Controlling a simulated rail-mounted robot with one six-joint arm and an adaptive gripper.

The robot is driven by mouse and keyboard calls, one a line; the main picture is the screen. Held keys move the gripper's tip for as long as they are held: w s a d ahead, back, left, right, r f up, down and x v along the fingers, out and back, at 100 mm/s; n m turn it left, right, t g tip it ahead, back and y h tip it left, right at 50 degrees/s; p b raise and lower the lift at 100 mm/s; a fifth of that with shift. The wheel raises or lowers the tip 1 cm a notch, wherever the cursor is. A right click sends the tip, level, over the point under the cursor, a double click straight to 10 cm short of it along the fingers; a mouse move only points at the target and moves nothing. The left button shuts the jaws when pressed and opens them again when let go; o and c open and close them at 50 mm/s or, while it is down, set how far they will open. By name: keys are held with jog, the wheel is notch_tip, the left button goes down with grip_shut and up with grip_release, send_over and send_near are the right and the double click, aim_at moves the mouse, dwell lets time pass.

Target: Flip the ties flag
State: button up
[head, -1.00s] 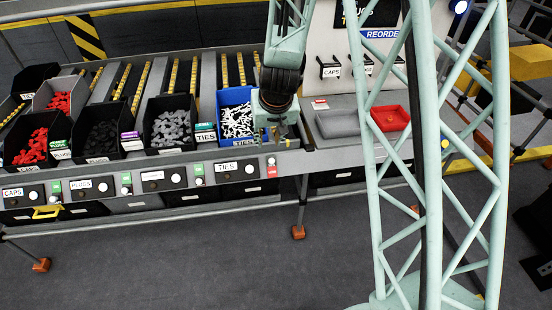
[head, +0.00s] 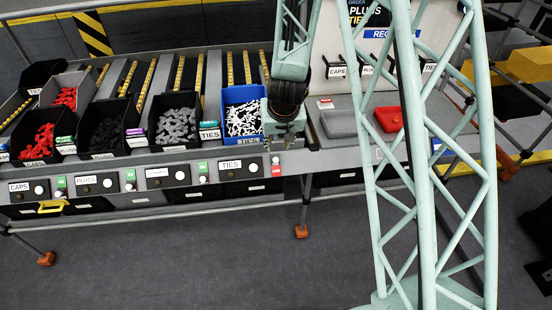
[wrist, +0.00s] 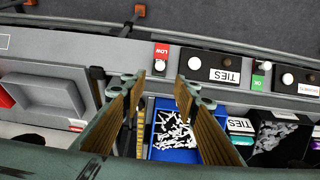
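The ties flag (head: 276,167) is a small red tab marked LOW at the right of the TIES panel (head: 240,167) on the shelf's front edge. In the wrist view the red flag (wrist: 162,52) lies beyond my fingertips, beside the upside-down TIES label (wrist: 225,76). My gripper (head: 287,138) hangs just above the flag, near the shelf edge. In the wrist view my gripper (wrist: 160,82) has its two fingers spread with nothing between them. The flag is apart from the fingers. The blue ties bin (head: 240,95) holds white ties left of my gripper.
Green OK flags (head: 202,172) mark the other panels. Several bins of parts stand left of the blue one. A grey tray (head: 339,123) and a red container (head: 388,118) sit to the right. A board with labelled hooks (head: 365,70) stands behind them.

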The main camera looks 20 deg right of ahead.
aim_at(276, 160)
jog(key=shift+b+x, duration=1.5)
jog(key=shift+x, duration=5.2)
jog(key=shift+s, duration=0.1)
grip_shut()
